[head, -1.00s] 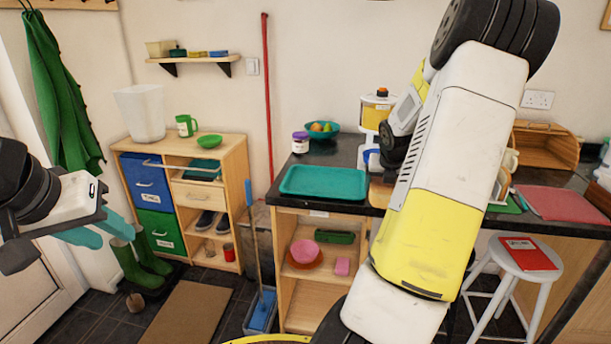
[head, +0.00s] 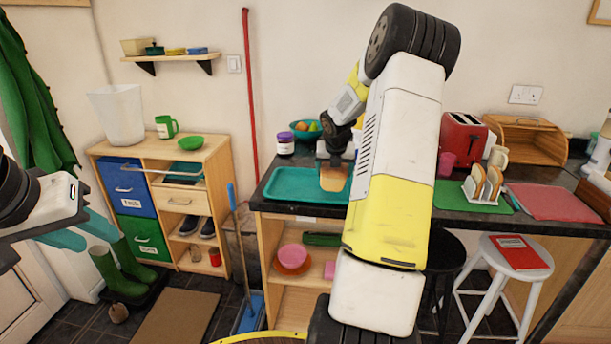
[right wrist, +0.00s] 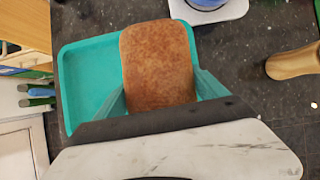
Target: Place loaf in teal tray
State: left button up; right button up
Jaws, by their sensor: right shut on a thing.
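The brown loaf (head: 333,180) is held in my right gripper (head: 332,165), and it also shows in the right wrist view (right wrist: 158,65) between the two teal fingers. The teal tray (head: 283,188) lies flat on the dark counter. In the right wrist view the loaf covers the right part of the tray (right wrist: 88,75), and the tray's left part is bare. I cannot tell whether the loaf touches the tray. My left gripper (head: 82,232) is open and empty at the left, away from the counter.
A jar (head: 285,143) and a fruit bowl (head: 307,130) stand behind the tray. A toast rack (head: 482,186) on a green board, a red toaster (head: 462,142) and a bread bin (head: 528,140) stand further right. Stools stand below the counter.

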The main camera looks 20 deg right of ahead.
jog(key=shift+w+a, duration=0.3)
jog(key=shift+w, duration=0.25)
jog(key=shift+w+a+f, duration=0.1)
jog(key=shift+w+f, duration=0.05)
jog(key=shift+f, duration=0.45)
jog(key=shift+w+a+f, duration=0.15)
jog(key=shift+w+f, duration=0.05)
jog(key=shift+f, duration=0.45)
jog(key=shift+w+a+f, duration=0.1)
jog(key=shift+w+f, duration=0.05)
jog(key=shift+f, duration=0.45)
jog(key=o, duration=1.5)
jog(key=shift+s+r, duration=0.1)
